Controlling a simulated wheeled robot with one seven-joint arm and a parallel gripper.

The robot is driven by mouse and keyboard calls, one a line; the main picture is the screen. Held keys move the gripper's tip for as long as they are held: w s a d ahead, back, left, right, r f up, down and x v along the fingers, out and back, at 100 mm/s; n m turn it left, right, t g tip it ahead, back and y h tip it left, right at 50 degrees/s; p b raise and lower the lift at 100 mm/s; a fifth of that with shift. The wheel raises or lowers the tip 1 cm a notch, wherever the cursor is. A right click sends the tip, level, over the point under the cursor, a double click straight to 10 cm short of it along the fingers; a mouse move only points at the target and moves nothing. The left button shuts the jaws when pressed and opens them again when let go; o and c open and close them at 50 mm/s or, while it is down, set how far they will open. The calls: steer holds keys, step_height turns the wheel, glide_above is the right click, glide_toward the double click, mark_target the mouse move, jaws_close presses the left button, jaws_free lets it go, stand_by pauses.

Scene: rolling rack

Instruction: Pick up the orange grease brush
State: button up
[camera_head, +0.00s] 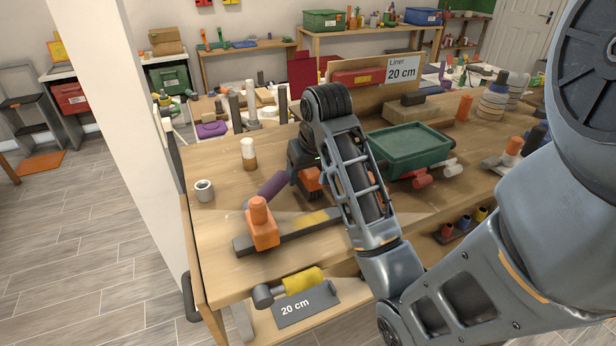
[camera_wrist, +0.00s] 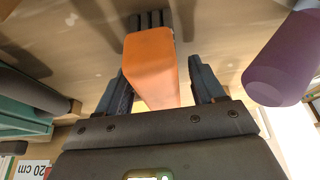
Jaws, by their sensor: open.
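The orange grease brush (camera_wrist: 155,62) shows in the wrist view as an orange block with dark bristles at its far end. It lies between the two open fingers of my gripper (camera_wrist: 160,82), with a narrow gap on each side. In the head view the brush (camera_head: 311,180) shows as a small orange patch with dark bristles on the workbench, partly hidden by my arm. My gripper (camera_head: 302,160) is just over it there, and its fingers are mostly hidden.
A purple cylinder (camera_wrist: 280,72) lies close beside my gripper; it also shows in the head view (camera_head: 273,187). An orange clamp-like piece (camera_head: 262,228) sits on a dark bar nearer the front edge. A green tray (camera_head: 408,165) stands right of my arm. A white-and-brown bottle (camera_head: 249,155) stands behind.

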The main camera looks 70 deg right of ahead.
steer(key=shift+f, duration=0.25)
stand_by(0.3)
steer(key=c, duration=1.2)
steer(key=shift+r, duration=0.25)
steer(key=shift+c, duration=0.2)
